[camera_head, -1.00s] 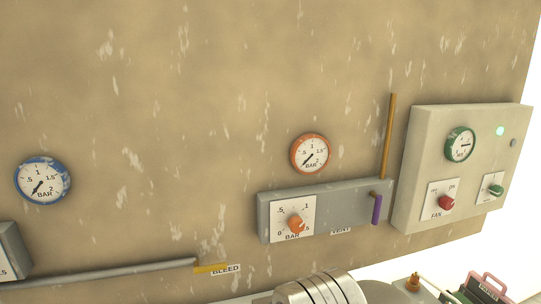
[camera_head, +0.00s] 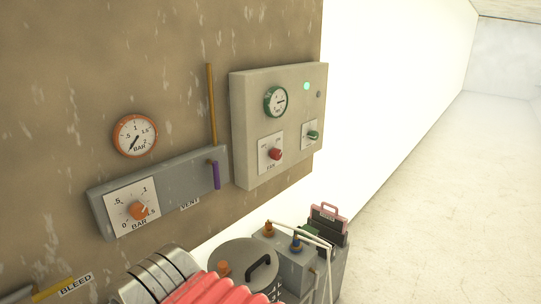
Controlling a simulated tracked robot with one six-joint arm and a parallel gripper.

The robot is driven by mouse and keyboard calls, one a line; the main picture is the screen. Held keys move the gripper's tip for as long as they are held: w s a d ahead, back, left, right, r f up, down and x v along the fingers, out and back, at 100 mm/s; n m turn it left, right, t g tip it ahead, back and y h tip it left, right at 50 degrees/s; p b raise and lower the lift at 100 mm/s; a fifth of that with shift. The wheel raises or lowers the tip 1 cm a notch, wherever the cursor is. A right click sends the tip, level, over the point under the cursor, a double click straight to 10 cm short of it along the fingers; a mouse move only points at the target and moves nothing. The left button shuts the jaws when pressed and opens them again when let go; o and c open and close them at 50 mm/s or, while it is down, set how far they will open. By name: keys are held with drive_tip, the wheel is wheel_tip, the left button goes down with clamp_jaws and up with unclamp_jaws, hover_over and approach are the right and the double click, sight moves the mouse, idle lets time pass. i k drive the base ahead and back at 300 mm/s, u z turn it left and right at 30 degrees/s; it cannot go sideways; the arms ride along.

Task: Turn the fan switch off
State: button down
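The fan switch is a red knob (camera_head: 275,154) on a white plate labelled FAN (camera_head: 265,165). It sits at the lower left of a cream control box (camera_head: 240,120) on the brown wall. The knob's exact setting is too small to tell. The same box carries a green-rimmed gauge (camera_head: 276,102), a green knob (camera_head: 313,135) on its own white plate, a lit green lamp (camera_head: 307,86) and a small grey button (camera_head: 319,94).
Left of the box are a grey panel (camera_head: 180,180) with an orange knob (camera_head: 138,211), a purple lever (camera_head: 216,175) and an orange-rimmed gauge (camera_head: 135,136). Below stand a lidded round vessel (camera_head: 235,258), a red ribbed hose (camera_head: 215,288) and a grey unit (camera_head: 298,265). Pale floor (camera_head: 450,190) lies open at right.

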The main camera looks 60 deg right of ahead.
sight(276, 154)
drive_tip(key=u, duration=0.1)
drive_tip(key=k, duration=1.25)
drive_tip(key=z, duration=1.3)
drive_tip(key=i, duration=0.7)
